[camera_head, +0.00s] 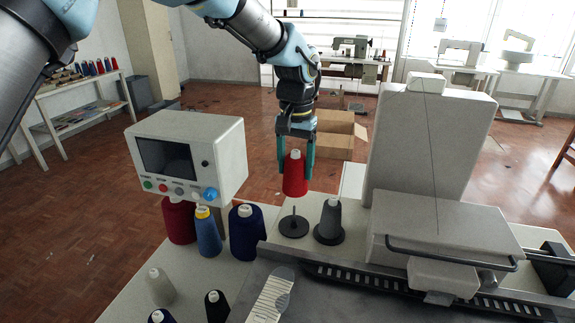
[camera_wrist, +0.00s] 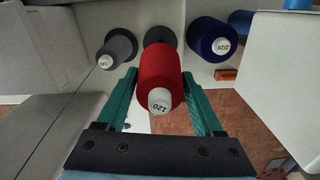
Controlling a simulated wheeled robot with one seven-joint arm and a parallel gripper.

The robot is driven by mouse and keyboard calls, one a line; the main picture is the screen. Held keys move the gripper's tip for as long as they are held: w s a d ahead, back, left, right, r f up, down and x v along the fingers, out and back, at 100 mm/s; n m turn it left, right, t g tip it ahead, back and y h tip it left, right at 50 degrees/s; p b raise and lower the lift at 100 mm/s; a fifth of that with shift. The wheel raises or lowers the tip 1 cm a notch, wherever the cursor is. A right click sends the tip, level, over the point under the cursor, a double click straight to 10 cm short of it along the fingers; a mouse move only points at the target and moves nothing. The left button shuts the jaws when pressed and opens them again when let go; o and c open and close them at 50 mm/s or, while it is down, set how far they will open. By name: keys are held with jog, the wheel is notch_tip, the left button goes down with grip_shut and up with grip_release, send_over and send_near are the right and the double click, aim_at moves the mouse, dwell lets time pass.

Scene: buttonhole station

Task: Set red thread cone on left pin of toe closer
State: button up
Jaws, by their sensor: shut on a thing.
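My gripper (camera_head: 296,160) is shut on the red thread cone (camera_head: 295,178), which is upright with its white top up. In the head view the cone is above the left pin (camera_head: 294,215), whose thin rod and dark round base show below it. In the wrist view the red cone (camera_wrist: 160,75) is between the teal fingers of my gripper (camera_wrist: 160,95), and it hides most of the dark base (camera_wrist: 160,36). The right pin holds a grey cone (camera_head: 329,220). The toe closer (camera_head: 440,225) is the grey machine to the right.
A control box (camera_head: 188,152) with screen and buttons stands left of my gripper. Below it are a dark red cone (camera_head: 178,220), a blue cone (camera_head: 208,232) and a navy cone (camera_head: 245,230). More cones stand at the front left. An open cardboard box (camera_head: 335,140) is on the floor behind.

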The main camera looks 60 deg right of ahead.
jog(key=shift+f+b, duration=3.1)
jog(key=shift+f, duration=2)
jog(key=shift+f, duration=0.5)
jog(key=o, duration=1.5)
jog(key=shift+b, duration=0.3)
notch_tip(320, 180, up, 11)
jog(key=b, duration=0.3)
jog(key=shift+s+f, duration=0.1)
